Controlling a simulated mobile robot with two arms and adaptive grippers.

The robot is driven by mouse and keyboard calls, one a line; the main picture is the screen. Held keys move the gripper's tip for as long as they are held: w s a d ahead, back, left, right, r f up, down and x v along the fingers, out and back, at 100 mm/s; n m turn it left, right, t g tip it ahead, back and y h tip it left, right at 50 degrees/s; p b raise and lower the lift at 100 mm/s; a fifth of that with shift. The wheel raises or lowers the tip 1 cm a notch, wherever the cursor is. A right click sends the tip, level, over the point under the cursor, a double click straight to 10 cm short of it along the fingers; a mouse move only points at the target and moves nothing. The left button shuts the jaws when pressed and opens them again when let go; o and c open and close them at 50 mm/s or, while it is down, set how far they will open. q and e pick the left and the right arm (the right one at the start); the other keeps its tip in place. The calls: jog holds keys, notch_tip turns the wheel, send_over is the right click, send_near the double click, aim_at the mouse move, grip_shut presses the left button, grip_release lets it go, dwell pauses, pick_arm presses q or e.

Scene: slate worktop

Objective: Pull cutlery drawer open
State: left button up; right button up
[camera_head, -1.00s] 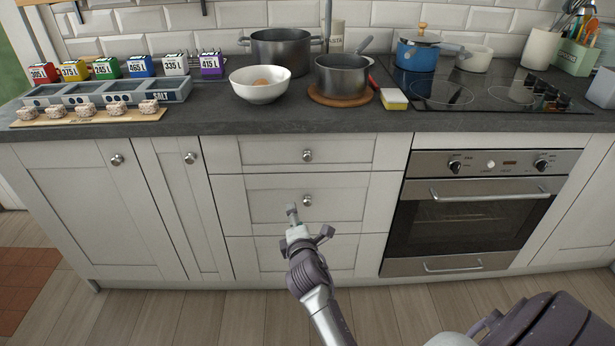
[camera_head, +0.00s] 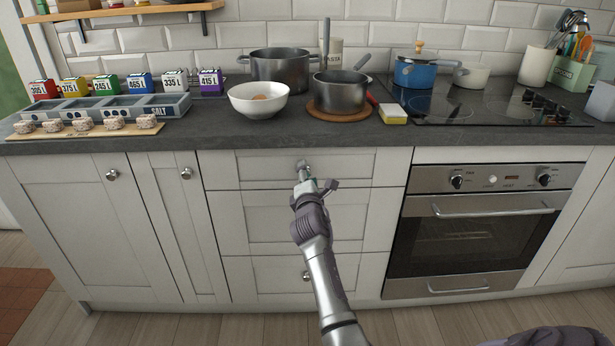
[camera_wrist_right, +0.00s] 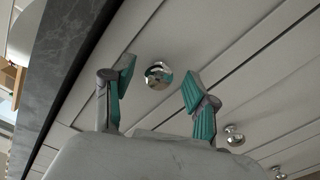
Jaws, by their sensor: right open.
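The stack of white drawers is under the worktop, and the top drawer (camera_head: 255,171) is shut. No label shows which one is for cutlery. The top drawer has a round metal knob (camera_head: 303,165). My right gripper (camera_head: 306,181) is in front of this knob. In the right wrist view the shiny knob (camera_wrist_right: 158,75) lies between the two spread teal-padded fingers of the right gripper (camera_wrist_right: 158,82), with visible gaps on both sides. Below are the shut middle drawer (camera_head: 262,215) and the bottom drawer (camera_head: 250,275), whose knob is partly hidden by my arm. My left gripper is out of view.
An oven (camera_head: 475,240) with a bar handle is right of the drawers, and a cupboard door (camera_head: 75,225) is to the left. On the slate worktop (camera_head: 240,133) above stand a white bowl (camera_head: 258,101), a saucepan (camera_head: 340,92) on a round board and a yellow sponge (camera_head: 393,113).

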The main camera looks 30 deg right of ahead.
jog(key=shift+w+d, duration=0.3)
jog(key=shift+w, duration=0.15)
grip_shut()
